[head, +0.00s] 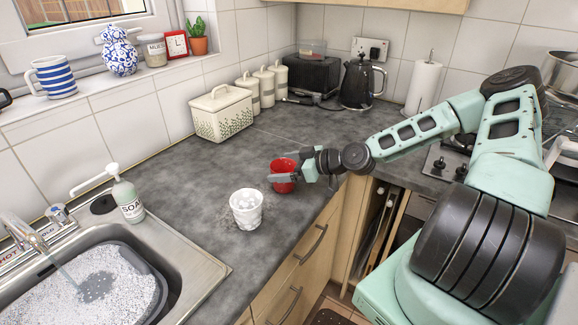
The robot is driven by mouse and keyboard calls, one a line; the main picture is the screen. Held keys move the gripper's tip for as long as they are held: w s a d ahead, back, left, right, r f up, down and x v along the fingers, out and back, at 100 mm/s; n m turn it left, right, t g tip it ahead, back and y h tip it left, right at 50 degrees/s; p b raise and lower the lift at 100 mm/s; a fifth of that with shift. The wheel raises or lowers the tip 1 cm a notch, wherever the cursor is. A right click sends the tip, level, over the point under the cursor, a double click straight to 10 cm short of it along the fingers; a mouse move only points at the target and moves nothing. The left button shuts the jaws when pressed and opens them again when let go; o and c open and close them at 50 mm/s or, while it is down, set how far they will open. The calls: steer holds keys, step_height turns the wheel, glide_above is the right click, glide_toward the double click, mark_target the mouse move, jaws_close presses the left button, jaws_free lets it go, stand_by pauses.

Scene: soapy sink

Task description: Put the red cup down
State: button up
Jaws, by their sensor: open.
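The red cup (283,183) stands upright on the dark grey worktop, near its front edge and close to the inner corner. My gripper (277,176) is at the cup from the right, with a finger showing across the cup's near side. The jaws are open around or beside the cup; the far finger is hidden, so I cannot tell which. The cup's base appears to be on the worktop.
A white cup-like container (246,210) stands just left of the red cup. A bread bin (221,113) and a kettle (358,82) stand behind. The sink (130,240) and soap bottle (128,200) are at left. The worktop (190,185) between is clear.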

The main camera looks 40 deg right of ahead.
steer(key=shift+r, duration=0.25)
steer(key=b+v, duration=0.2)
steer(key=v, duration=1)
steer(key=shift+f, duration=0.1)
